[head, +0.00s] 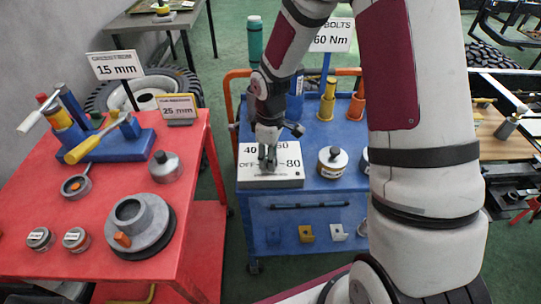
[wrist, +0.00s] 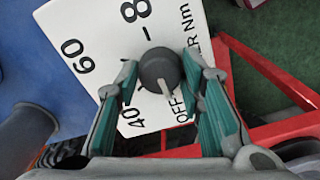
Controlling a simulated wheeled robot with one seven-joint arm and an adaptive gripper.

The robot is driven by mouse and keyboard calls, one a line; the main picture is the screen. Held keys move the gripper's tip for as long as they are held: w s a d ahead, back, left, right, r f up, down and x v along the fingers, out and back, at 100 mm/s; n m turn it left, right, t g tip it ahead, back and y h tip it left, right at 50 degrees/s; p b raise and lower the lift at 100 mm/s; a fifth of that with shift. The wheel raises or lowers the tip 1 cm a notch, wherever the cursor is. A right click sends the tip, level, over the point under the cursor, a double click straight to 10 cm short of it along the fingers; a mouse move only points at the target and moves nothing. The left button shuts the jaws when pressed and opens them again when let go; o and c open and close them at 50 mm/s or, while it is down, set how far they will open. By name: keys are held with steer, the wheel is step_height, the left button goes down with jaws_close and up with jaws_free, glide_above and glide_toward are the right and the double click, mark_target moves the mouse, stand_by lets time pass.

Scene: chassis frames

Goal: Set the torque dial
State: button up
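The torque dial is a dark round knob (wrist: 160,66) on a white-topped box (head: 285,178), which stands on the blue cart. Its face is marked OFF, 40, 60 and 80, with "Nm" at the edge. In the wrist view the knob's pale pointer aims at the OFF mark. My gripper (head: 267,157) is over the box; in the wrist view its teal-padded fingers (wrist: 160,62) stand apart on either side of the knob, with small gaps visible. In the head view my gripper hides the knob. A sign (head: 331,36) reads "BOLTS 60 Nm", its top line partly hidden by my arm.
A red table (head: 105,218) at left holds a blue fixture, round parts and signs "15 mm" (head: 115,66) and "25 mm" (head: 178,110). Green floor separates them.

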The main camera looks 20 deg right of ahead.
steer(key=shift+o, duration=1.2)
steer(key=shift+r, duration=0.15)
step_height(320, 180, up, 12)
